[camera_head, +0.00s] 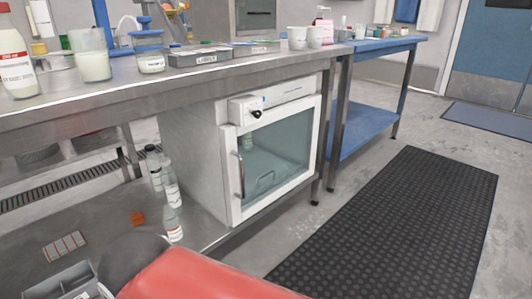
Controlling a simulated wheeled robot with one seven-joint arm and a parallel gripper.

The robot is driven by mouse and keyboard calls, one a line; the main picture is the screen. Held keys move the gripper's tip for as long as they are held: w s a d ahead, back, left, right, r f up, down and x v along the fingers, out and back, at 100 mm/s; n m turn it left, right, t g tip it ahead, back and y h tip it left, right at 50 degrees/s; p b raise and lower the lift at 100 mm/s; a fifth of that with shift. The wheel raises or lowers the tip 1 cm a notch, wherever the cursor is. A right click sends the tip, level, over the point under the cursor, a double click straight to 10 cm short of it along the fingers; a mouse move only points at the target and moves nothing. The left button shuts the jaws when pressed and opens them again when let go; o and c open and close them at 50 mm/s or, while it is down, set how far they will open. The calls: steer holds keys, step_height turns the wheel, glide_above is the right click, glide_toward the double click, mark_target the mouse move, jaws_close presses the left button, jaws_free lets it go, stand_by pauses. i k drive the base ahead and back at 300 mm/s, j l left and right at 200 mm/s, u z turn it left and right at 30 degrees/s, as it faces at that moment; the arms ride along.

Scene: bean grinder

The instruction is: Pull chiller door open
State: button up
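The chiller (190,155) is a white box unit on the lower shelf under the steel bench. Its door (275,155) has a white frame and a tinted glass pane, and it looks shut. A vertical metal handle (240,175) runs along the left side of the door. A black knob (256,114) sits on the panel above the door. Through the glass I see a faint bottle shape and a wire-like form. A red and dark grey part, likely of my own arm, fills the bottom centre. My gripper is not in view.
The bench top (215,72) overhangs the chiller. A black rubber mat (400,220) lies on the floor to the right. The floor before the door looks clear.

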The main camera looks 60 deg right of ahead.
mark_target(228, 132)
steer(key=k+z, duration=0.1)
steer(key=z, duration=1.85)
